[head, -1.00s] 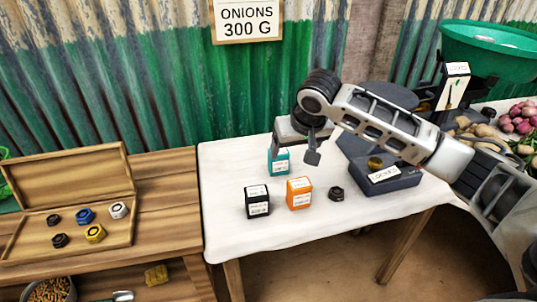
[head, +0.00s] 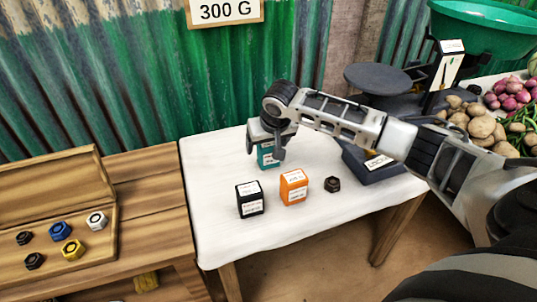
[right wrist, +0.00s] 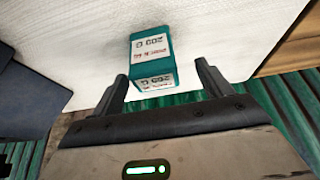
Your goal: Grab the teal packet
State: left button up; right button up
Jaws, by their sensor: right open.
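The teal packet (head: 268,157) stands on the white-covered table (head: 220,225), partly hidden by my right gripper in the head view. In the right wrist view the teal packet (right wrist: 151,58) shows white labels with red and dark print. My right gripper (head: 264,152) points down at it and is open. In the right wrist view the two fingers of the gripper (right wrist: 160,82) are at either side of the packet's near end, with gaps between them and the packet. My left gripper is not in view.
A black packet (head: 249,199), an orange packet (head: 293,187) and a dark hexagonal weight (head: 332,184) stand in front of the teal packet. A balance with a dark round pan (head: 378,77) is at the right. A wooden box (head: 50,195) with several weights is at the left.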

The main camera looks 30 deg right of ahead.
jog(key=x, duration=0.5)
jog(key=shift+d+b, duration=0.3)
jog(key=shift+b, duration=0.05)
jog(key=c, duration=1.2)
jog(key=shift+o, duration=0.2)
jog(key=shift+r, duration=0.1)
